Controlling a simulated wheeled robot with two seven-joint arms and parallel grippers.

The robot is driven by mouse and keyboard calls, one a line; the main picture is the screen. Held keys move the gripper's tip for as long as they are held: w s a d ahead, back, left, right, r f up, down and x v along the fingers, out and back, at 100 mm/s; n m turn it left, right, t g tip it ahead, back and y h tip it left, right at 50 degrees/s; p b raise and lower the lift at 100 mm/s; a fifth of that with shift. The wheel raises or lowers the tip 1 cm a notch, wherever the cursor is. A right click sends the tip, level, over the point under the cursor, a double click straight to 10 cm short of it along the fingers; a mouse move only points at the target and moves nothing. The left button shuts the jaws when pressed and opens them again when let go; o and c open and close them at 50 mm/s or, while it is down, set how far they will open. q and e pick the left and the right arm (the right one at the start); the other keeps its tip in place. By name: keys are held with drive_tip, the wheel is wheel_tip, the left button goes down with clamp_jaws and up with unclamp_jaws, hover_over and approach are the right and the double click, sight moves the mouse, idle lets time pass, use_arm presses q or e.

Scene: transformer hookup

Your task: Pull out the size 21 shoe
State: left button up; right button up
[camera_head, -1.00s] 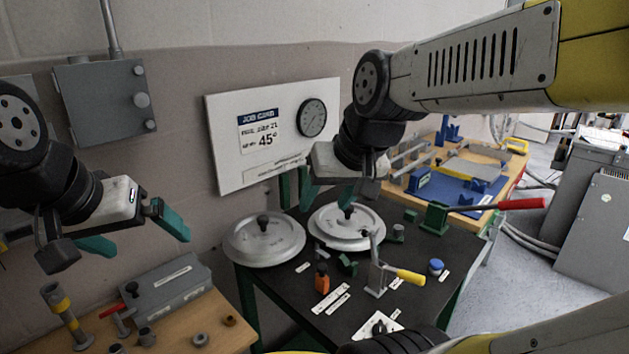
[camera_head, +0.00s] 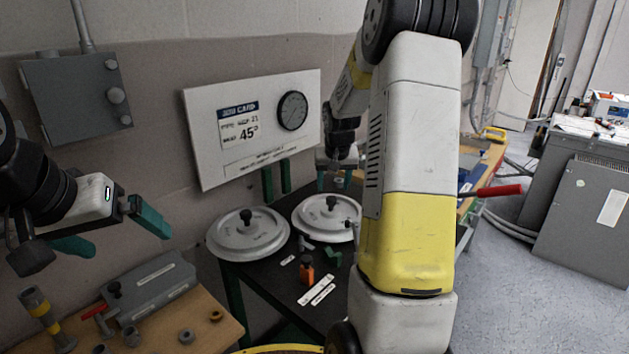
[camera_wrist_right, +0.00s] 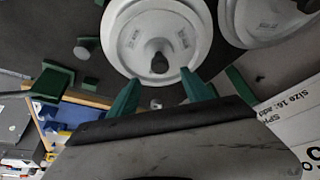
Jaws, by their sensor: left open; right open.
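Two pale grey round discs with dark centre knobs lie on the dark table: a left disc (camera_head: 238,243) and a right disc (camera_head: 312,222). Their size markings are too small to read, so I cannot tell which is size 21. My right gripper (camera_head: 335,182) is open and empty above the right disc, pointing down. In the right wrist view, this disc (camera_wrist_right: 130,35) and its knob (camera_wrist_right: 159,63) show just beyond the open fingertips (camera_wrist_right: 160,86), apart from them. The other disc (camera_wrist_right: 262,22) is at the upper right there. My left gripper (camera_head: 110,232) is open and empty at the left, above the wooden bench.
A job board (camera_head: 210,165) showing 45° and a dial stands behind the discs on green posts. An orange bottle (camera_head: 307,270) and white labels (camera_head: 322,294) lie in front. My right arm hides the table's right part. A grey box (camera_head: 150,287) sits on the wooden bench (camera_head: 205,318).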

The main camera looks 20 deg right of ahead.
sight(332, 197)
drive_tip(key=x, duration=0.7)
drive_tip(key=shift+w+f, duration=0.15)
drive_tip(key=shift+f, duration=0.15)
clamp_jaws()
idle(1.1)
idle(0.4)
